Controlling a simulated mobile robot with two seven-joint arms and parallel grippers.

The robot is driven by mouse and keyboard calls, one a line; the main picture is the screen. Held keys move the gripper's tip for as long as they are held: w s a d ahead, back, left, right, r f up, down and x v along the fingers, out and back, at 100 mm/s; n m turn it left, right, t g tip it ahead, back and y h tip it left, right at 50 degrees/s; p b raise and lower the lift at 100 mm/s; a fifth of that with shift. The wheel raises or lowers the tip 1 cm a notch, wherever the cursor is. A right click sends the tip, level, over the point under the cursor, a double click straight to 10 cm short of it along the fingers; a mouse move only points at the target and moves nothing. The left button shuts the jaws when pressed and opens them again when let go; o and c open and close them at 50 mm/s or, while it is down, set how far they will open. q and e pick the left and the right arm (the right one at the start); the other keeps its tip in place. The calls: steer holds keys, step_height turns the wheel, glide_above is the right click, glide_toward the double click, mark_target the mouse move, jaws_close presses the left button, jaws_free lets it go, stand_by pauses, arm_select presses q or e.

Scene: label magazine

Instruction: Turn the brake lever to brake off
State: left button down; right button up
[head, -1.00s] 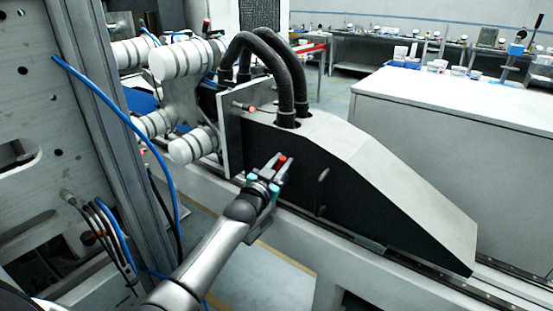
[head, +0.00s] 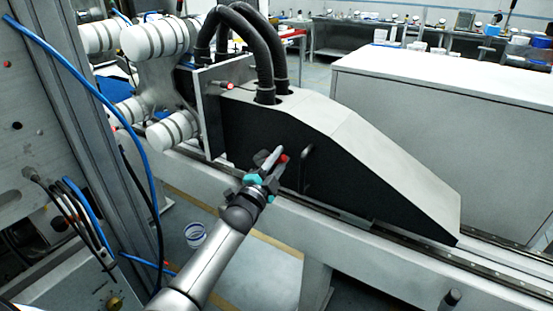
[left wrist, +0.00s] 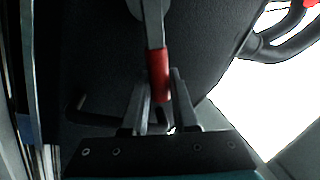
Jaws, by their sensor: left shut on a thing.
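The brake lever (left wrist: 153,35) is a grey bar with a red grip (left wrist: 158,75) in the left wrist view. It stands in front of the machine's black side panel (head: 350,185). My left gripper (left wrist: 160,100) is shut on the lever at the red grip, one finger on each side. In the head view the left gripper (head: 274,163) reaches up to the panel, and a bit of red shows at its fingertips. The lever's pivot is largely hidden there, and I see no brake marking. My right gripper is not in view.
A black handle (head: 306,170) sticks out of the panel just right of the gripper. A red-tipped knob (head: 229,86) and thick black hoses (head: 262,50) are at the upper left. A rail (head: 400,238) runs below the cover. A blue cable (head: 100,95) hangs at the left.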

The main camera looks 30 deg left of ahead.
arm_select(q)
steer(key=shift+d+f+m, duration=0.15)
steer(key=shift+f+m, duration=0.2)
steer(key=shift+m, duration=0.15)
steer(key=c, duration=0.7)
jaws_free()
steer(key=s+f, duration=0.1)
steer(key=s, duration=0.4)
steer(key=s+p, duration=0.1)
steer(key=s, duration=0.4)
steer(key=s+f, duration=0.1)
steer(key=s, duration=0.4)
steer(key=shift+f+p, duration=0.3)
steer(key=shift+p, duration=0.05)
